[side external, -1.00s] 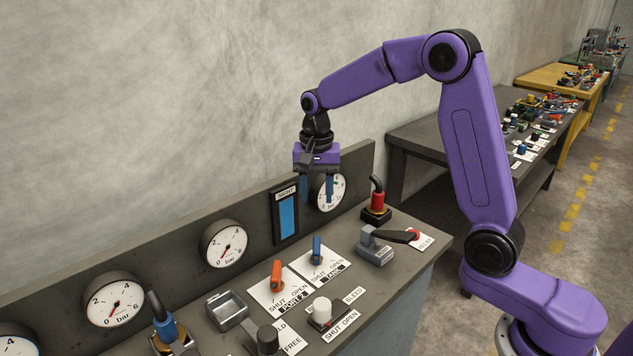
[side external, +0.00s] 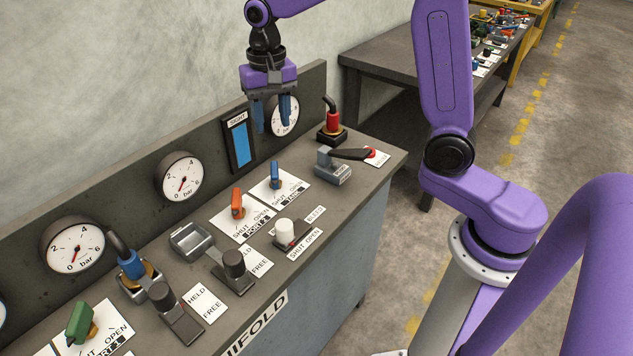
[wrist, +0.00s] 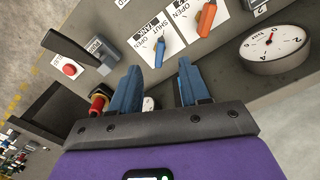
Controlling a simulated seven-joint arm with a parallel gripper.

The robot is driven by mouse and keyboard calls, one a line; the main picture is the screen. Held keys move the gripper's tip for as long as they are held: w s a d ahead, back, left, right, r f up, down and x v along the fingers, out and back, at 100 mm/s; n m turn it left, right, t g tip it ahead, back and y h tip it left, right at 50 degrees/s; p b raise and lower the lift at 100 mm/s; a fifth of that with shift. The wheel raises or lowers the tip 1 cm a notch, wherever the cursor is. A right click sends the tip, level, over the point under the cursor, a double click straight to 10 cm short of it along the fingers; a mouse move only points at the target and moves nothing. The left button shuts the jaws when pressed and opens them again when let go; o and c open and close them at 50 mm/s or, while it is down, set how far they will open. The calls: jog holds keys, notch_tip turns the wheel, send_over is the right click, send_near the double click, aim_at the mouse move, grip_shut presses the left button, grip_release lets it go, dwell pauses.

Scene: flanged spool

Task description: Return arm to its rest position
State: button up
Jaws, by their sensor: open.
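My gripper (side external: 271,115) hangs above the back right part of the grey bench, in front of the upright panel's right end. Its two blue fingers point down, apart and empty. It partly covers the rightmost gauge (side external: 286,116). In the wrist view the gripper (wrist: 155,85) also shows open with nothing between its fingers. The blue tank valve handle (side external: 275,174) and the orange port 2 handle (side external: 238,204) stand on their white plates below, clear of the gripper.
A red-collared plug (side external: 332,122) and a grey clamp with a black lever (side external: 333,166) stand at the bench's right end. The blue sight window (side external: 241,143) is on the panel. A blue-collared plug (side external: 131,266) and a green handle (side external: 80,323) are at left. Open air surrounds the gripper.

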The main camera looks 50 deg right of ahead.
jog(key=s+d+f+n, duration=0.1)
jog(key=s+n, duration=0.8)
jog(key=s, duration=0.5)
jog(key=s+d+f+n, duration=0.1)
jog(key=s+n, duration=0.8)
jog(key=s, duration=0.6)
jog(key=shift+f, duration=0.35)
